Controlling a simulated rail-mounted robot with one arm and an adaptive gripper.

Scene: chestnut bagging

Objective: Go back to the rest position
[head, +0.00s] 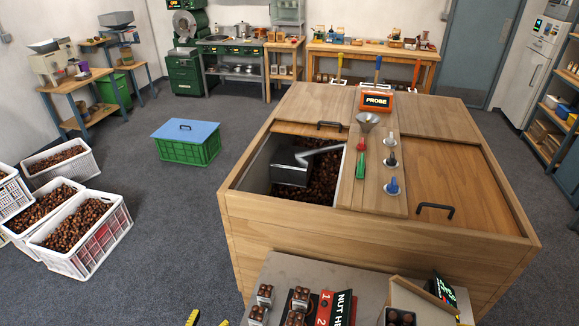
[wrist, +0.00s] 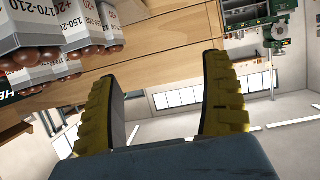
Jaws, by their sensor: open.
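My gripper (head: 208,320) shows only as two yellow fingertips at the bottom edge of the head view, left of the grey stand in front of the wooden chest. In the wrist view, the two yellow ribbed fingers of my gripper (wrist: 160,75) are spread wide with nothing between them. It is open and empty. The rest of my arm is out of the head view. The wooden chest (head: 380,225) stands in the middle, its left hatch open on chestnuts (head: 322,177) with a metal scoop (head: 292,172) on them.
A grey stand (head: 330,268) holds small chestnut packs (head: 265,292); labelled packs (wrist: 95,22) also hang into the wrist view's upper left. White crates of chestnuts (head: 85,235) stand at left, a blue-lidded green crate (head: 186,150) behind. Floor between crates and chest is clear.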

